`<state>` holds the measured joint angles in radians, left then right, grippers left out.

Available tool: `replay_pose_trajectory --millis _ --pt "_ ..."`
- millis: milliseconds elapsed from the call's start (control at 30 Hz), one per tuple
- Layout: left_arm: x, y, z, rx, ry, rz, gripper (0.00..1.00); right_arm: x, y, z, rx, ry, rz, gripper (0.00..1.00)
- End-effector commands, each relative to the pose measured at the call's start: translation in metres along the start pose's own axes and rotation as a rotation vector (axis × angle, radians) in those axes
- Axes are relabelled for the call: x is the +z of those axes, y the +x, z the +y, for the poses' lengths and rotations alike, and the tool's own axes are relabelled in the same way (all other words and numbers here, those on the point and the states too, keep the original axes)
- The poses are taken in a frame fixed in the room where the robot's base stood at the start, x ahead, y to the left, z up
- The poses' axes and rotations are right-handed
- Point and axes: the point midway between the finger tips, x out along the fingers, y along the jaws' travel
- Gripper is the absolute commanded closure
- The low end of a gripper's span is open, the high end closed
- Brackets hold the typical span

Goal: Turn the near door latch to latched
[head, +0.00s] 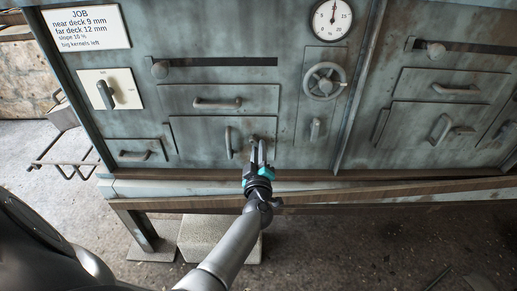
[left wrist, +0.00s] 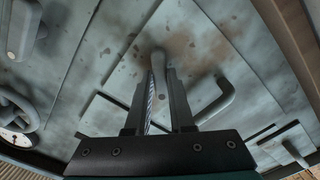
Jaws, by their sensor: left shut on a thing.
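My left gripper (head: 258,150) is at the grey metal front, at the right edge of the lower door panel (head: 195,133). The near door latch, a small grey lever with a rounded end (left wrist: 158,60), shows between the fingers in the left wrist view. The gripper (left wrist: 160,95) is shut on this latch. In the head view the fingers mostly hide it. The door's upright bar handle (head: 228,143) is just left of the gripper and also shows in the left wrist view (left wrist: 220,100). The latch's exact angle is hard to tell. My right gripper is not in view.
A handwheel (head: 324,81) and a small lever (head: 315,128) are right of the gripper, below a dial gauge (head: 332,19). A drawer handle (head: 217,104) is above. A wooden ledge (head: 330,198) runs below the front. A job card (head: 85,28) hangs upper left.

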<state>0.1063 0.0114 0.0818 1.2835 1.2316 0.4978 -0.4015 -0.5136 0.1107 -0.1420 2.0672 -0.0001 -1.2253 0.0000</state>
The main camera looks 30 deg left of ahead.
Motion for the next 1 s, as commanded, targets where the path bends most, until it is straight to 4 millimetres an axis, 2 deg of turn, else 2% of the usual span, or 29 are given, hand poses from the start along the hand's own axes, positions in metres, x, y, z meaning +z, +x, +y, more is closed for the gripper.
replay_pose_trajectory --millis 600,1000 --pt "0.001 0.0 0.0 -0.001 -0.558 -0.001 1.0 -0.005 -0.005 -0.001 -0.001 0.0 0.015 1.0" --pt "0.001 0.0 0.0 -0.001 -0.75 -0.001 1.0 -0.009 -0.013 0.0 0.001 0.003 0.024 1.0"
